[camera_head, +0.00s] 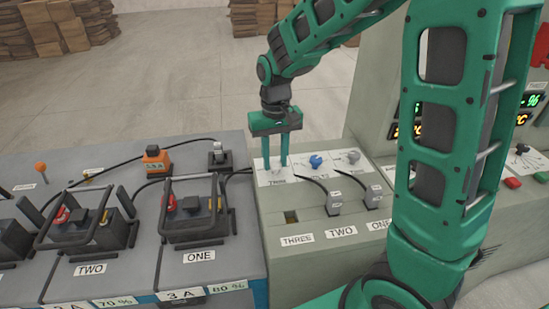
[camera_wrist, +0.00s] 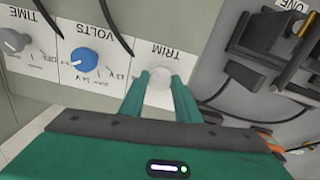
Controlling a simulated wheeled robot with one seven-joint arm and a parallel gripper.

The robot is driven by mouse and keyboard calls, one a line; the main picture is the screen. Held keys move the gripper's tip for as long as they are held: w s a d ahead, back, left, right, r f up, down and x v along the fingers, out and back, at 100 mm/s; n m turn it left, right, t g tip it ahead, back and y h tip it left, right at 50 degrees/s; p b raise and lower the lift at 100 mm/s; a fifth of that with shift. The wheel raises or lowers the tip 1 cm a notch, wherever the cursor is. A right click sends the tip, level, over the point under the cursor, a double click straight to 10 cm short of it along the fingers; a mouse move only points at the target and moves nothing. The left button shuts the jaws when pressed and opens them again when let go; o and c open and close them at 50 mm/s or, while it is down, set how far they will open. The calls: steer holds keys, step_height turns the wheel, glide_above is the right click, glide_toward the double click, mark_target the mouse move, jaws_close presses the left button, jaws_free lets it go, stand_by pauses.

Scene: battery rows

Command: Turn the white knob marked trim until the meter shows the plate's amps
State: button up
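The white trim knob (camera_wrist: 159,88) sits on a white panel marked TRIM in the wrist view. My gripper (camera_wrist: 160,76) points down at it, with one green finger on each side of the knob. I cannot tell whether the fingers touch it. In the head view my gripper (camera_head: 276,163) stands over the TRIM panel, and its fingers mostly hide the knob.
Beside the trim knob are a blue VOLTS knob (camera_wrist: 84,60) and a grey TIME knob (camera_wrist: 15,41). Cables and plugs (camera_head: 334,203) lie in front of the panel. Batteries with raised black frames (camera_head: 196,228) stand left. Lit displays (camera_head: 520,119) are at right, partly behind my arm.

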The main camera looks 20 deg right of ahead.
mark_target(275, 162)
steer(key=shift+n, duration=2.2)
steer(key=o, duration=1)
steer(key=shift+o, duration=0.2)
steer(key=shift+r, duration=0.1)
step_height(275, 162, up, 11)
steer(key=shift+f, duration=0.2)
steer(key=shift+w, duration=0.1)
